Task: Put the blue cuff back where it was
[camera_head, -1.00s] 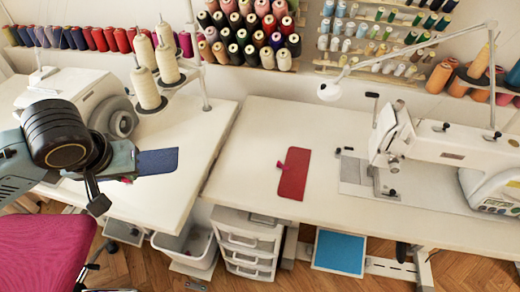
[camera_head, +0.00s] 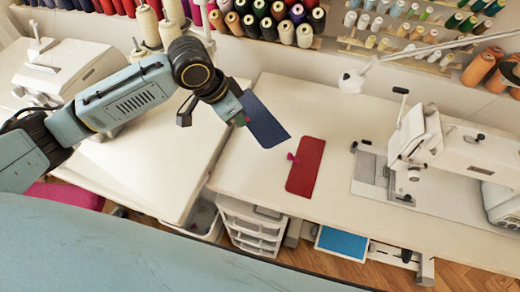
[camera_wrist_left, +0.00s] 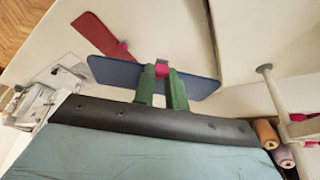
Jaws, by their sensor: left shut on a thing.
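The blue cuff (camera_head: 265,120) is a flat dark blue rounded rectangle, held in the air above the right-hand table, just left of the red cuff. My left gripper (camera_head: 236,108) is shut on it. In the left wrist view my green fingers (camera_wrist_left: 161,88) pinch a pink piece at the middle of the blue cuff (camera_wrist_left: 115,73). The red cuff (camera_head: 305,168) lies flat on the right-hand table with a pink piece at its left edge; it also shows in the left wrist view (camera_wrist_left: 97,32). My right gripper is not in view.
A white sewing machine (camera_head: 460,150) stands on the right-hand table (camera_head: 255,165). The left-hand table (camera_head: 150,165) holds another machine and thread cones. A lamp arm and thread racks are at the back. Tabletop around the red cuff is clear.

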